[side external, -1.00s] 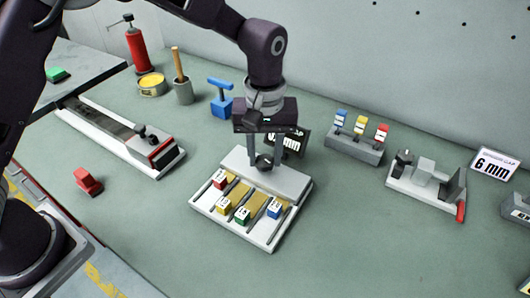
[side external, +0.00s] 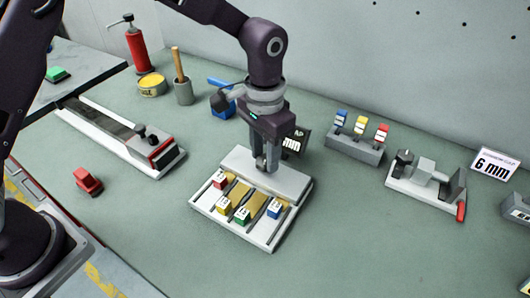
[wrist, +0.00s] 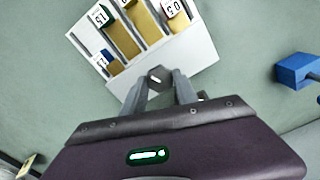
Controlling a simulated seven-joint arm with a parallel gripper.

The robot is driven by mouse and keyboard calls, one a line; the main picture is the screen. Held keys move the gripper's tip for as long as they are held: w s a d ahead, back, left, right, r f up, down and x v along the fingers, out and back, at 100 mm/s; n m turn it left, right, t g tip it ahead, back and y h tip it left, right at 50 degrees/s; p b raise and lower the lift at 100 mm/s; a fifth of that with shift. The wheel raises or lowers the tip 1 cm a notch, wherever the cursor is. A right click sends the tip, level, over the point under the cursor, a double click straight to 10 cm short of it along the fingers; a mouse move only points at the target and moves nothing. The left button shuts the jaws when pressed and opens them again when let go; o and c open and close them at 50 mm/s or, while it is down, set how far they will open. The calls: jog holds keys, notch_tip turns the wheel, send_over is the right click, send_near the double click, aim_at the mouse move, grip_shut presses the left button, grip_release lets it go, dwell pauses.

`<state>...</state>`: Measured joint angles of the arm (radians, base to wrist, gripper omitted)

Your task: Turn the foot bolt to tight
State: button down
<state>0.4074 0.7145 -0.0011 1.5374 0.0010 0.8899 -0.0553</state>
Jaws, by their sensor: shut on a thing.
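The foot bolt (wrist: 157,77) shows in the wrist view as a dark hexagonal head with a pale mark on top. It sits at the edge of the pale label magazine (wrist: 205,50). My gripper (wrist: 159,84) is shut on the bolt head, one finger on each side. In the side external view my gripper (side external: 262,164) points down at the raised back part of the magazine (side external: 290,185); the fingers hide most of the bolt there. The magazine's slots hold small numbered blocks, among them a red one (side external: 220,180), a green one (side external: 242,215) and a blue one (side external: 274,208).
A dark sign (side external: 297,142) reading "mm" stands close behind my gripper. A rack with coloured tags (side external: 355,148), a grey fixture (side external: 425,185) and a "6 mm" card (side external: 494,163) are to the right. A blue T-handled tool (side external: 222,105) stands behind left. The bench in front is clear.

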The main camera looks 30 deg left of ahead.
aim_at(265, 160)
jog(key=shift+m, duration=1.2)
jog(key=c, duration=0.9)
grip_release()
jog(key=shift+c, duration=0.2)
notch_tip(265, 160, up, 7)
jog(key=shift+r, duration=0.1)
